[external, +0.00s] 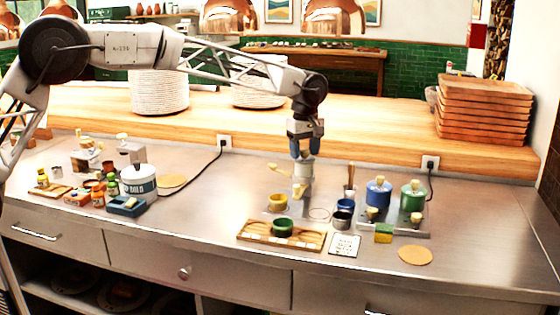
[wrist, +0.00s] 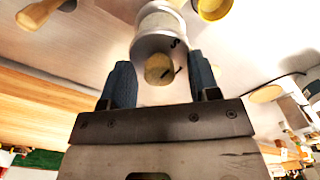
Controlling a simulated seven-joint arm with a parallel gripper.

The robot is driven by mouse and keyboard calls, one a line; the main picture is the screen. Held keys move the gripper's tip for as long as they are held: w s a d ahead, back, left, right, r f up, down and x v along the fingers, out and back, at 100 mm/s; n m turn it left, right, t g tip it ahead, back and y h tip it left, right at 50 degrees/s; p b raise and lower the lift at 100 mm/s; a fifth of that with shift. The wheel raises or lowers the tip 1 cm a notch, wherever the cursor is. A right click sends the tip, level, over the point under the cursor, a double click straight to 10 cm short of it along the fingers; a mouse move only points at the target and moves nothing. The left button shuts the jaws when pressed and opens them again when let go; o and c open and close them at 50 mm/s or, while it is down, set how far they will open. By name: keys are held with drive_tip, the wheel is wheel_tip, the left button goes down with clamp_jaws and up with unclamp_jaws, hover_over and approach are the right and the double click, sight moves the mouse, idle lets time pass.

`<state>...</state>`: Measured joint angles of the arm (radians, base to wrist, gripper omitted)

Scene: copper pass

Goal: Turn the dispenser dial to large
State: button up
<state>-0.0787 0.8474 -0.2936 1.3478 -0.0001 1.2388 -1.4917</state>
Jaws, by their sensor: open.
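The dispenser (external: 303,172) is a pale upright cylinder with brass-coloured parts, standing in the middle of the steel counter. My gripper (external: 306,150) points down at its top. In the wrist view the dispenser's metal top (wrist: 160,28) shows dark marks; one reads S, the other is unclear. A round brass-coloured dial knob (wrist: 159,69) sits between the two blue fingers of my gripper (wrist: 158,82). The fingers are apart, with visible space on both sides of the knob. In the external view my fingers hide the knob.
A yellow cup (external: 278,202) stands in front of the dispenser, and a green bowl (external: 282,227) on a wooden tray (external: 254,240). A blue canister (external: 378,194) and green canister (external: 412,196) stand right. A wooden-tipped handle (wrist: 38,13) juts out nearby. Stacked plates (external: 158,92) are behind.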

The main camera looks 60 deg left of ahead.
drive_tip(key=c, duration=0.9)
drive_tip(key=shift+m, duration=0.5)
drive_tip(key=m, duration=1.1)
drive_tip(key=shift+m, duration=0.3)
drive_tip(key=m, duration=0.5)
drive_tip(key=shift+r, duration=0.1)
